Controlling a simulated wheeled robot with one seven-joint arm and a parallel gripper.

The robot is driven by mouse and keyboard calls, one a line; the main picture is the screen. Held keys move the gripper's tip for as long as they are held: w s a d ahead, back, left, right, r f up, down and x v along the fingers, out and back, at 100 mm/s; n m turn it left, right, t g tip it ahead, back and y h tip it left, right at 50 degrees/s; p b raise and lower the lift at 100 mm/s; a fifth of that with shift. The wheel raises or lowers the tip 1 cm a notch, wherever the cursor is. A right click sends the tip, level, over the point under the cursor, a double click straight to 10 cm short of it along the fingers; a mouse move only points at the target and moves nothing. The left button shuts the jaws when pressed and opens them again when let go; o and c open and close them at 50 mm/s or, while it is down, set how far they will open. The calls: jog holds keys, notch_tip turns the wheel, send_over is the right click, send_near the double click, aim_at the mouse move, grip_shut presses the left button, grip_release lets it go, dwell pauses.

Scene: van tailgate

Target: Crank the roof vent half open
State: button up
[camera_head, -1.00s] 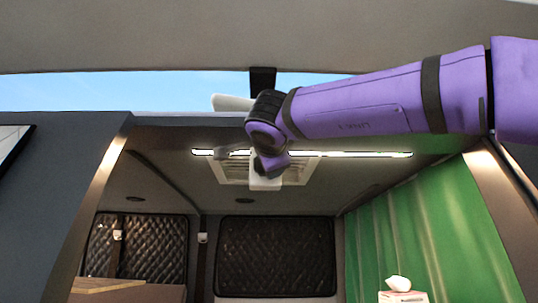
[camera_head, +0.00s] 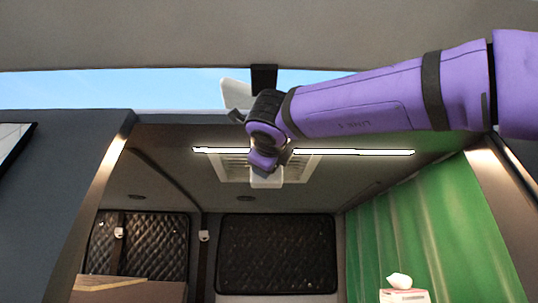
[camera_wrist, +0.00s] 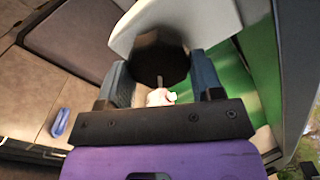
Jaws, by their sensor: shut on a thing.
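The roof vent (camera_head: 299,168) is a pale slatted square frame in the dark ceiling, partly covered by my purple wrist in the head view. A white flap (camera_head: 236,92) stands tilted above the roof edge, beside my wrist; it looks like the vent's lid. In the wrist view my gripper (camera_wrist: 162,78) has its two grey-blue fingers on either side of a dark rounded knob (camera_wrist: 160,55), and it is shut on it. The knob looks like the crank's handle. A pale curved piece (camera_wrist: 190,20) lies just beyond. The finger contacts are not clear in the head view.
A light strip (camera_head: 360,152) crosses the ceiling close to my wrist. A green curtain (camera_head: 440,230) hangs at right, with a tissue box (camera_head: 404,296) below. A wooden box or cabinet (camera_head: 130,292) is at lower left. The air below the vent is clear.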

jog(key=shift+d+r+m, duration=0.15)
jog(key=shift+m, duration=1.35)
jog(key=o, duration=0.9)
jog(key=shift+d, duration=0.1)
jog(key=shift+s, duration=0.15)
jog(key=s, duration=1)
jog(key=shift+s+a, duration=0.3)
jog(key=shift+s, duration=0.05)
jog(key=shift+o, duration=0.2)
